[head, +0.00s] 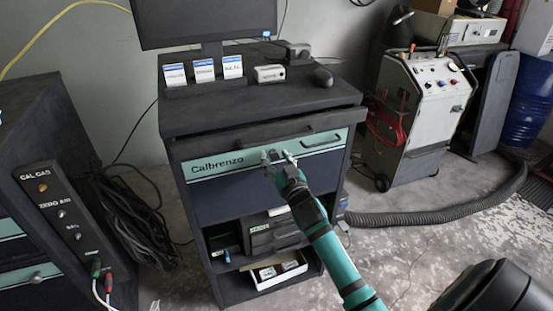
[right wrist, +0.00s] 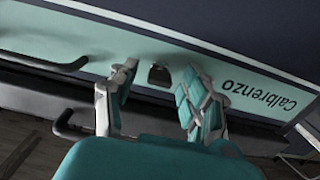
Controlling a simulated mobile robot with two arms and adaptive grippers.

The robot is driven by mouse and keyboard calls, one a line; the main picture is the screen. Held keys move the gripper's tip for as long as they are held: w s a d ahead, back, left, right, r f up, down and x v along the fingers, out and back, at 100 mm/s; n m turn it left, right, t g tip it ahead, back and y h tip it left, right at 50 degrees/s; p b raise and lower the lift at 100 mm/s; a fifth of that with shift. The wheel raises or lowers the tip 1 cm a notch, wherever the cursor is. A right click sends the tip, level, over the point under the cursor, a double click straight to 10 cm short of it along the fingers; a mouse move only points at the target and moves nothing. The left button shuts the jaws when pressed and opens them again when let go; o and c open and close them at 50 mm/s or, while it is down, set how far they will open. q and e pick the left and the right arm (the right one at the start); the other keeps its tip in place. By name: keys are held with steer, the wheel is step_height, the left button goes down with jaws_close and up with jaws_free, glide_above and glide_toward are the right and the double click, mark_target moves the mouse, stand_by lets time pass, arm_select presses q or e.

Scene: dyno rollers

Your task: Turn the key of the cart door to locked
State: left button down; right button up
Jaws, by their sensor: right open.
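The cart (head: 185,125) is dark, with a pale teal band (head: 225,165) marked Calbrenzo above a dark blue door panel (head: 235,198). In the right wrist view, the band (right wrist: 60,37) shows upside down. A small dark key or lock piece (right wrist: 159,75) stands on it between my fingers; I cannot tell which way it is turned. My right gripper (head: 280,157) is at the band, right of the lettering. In the right wrist view, my right gripper (right wrist: 157,92) is open, one finger on each side of the key, with gaps showing. My left gripper is not in view.
A dark bar handle (head: 323,138) sits at the upper right of the cart front, near my gripper. A monitor (head: 205,20) and small boxes stand on the cart top. A grey machine (head: 425,110) stands at right, and a dark cabinet (head: 25,125) at left.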

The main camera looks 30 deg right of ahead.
steer(key=shift+c, duration=0.4)
jaws_close()
steer(key=shift+n, duration=0.4)
steer(key=n+p, duration=0.1)
steer(key=n, duration=0.1)
steer(key=shift+n, duration=0.4)
steer(key=n+p, duration=0.1)
steer(key=n, duration=0.3)
steer(key=shift+n, duration=0.3)
steer(key=n, duration=0.5)
steer(key=shift+p, duration=0.4)
steer(key=n, duration=0.4)
steer(key=shift+n, duration=0.3)
